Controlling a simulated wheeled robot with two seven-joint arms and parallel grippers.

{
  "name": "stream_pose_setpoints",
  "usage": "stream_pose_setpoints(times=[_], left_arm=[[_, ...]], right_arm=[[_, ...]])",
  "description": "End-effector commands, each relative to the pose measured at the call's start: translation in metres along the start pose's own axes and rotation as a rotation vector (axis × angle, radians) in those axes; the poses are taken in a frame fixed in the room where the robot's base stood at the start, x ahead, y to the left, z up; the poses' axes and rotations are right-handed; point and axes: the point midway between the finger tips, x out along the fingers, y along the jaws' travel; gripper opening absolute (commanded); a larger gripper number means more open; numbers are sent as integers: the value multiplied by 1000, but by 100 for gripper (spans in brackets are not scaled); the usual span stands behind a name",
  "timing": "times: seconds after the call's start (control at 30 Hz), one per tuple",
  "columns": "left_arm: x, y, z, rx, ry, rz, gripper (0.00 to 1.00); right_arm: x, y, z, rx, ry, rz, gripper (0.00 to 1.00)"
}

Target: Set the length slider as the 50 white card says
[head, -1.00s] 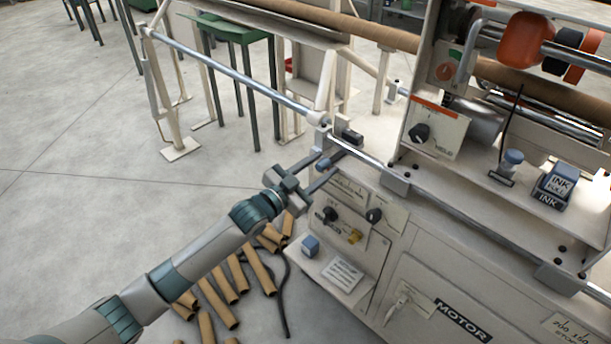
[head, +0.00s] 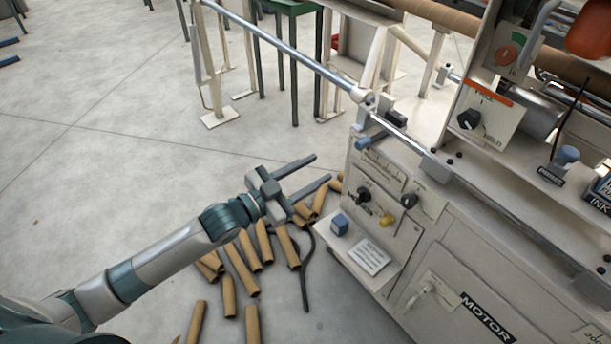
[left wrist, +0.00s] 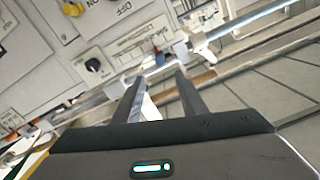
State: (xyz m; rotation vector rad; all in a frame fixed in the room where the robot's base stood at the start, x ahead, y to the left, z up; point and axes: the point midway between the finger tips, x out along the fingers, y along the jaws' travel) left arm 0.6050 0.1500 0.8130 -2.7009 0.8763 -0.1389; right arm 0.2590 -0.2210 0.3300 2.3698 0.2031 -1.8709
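The length slider shows as a blue knob (head: 363,143) at the left end of the machine front, below the steel rail. A pale scale plate (head: 383,166) with markings lies just beneath it. The knob also shows in the left wrist view (left wrist: 160,58), beyond the fingertips. A white card (head: 369,257) lies on the small shelf; its writing is too small to read. My left gripper (head: 320,168) is open and empty, left of the slider and apart from it, fingers pointing toward the machine. My right gripper is not in view.
Dark knobs (head: 409,200) and a yellow knob (head: 387,220) sit on the panel below the scale. A blue block (head: 340,224) is on the shelf beside the card. Cardboard tubes (head: 241,269) lie on the floor under my left arm.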

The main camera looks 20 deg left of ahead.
Motion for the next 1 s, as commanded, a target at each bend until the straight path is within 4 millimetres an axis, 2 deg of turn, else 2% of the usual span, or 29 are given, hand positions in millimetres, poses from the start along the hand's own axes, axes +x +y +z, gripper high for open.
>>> stream_pose_setpoints(times=[0.2,0.47,0.8,0.93,1.0], left_arm=[[-18,0,0,1,-1,0,38],[-20,0,0,1,0,0,38],[-20,0,0,0,-1,0,38],[-19,0,9,-8,-18,-10,38],[-20,0,23,-20,-44,-24,38]], right_arm=[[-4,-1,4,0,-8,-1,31],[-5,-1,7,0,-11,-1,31],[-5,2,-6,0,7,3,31],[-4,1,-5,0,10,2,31],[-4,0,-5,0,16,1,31]])
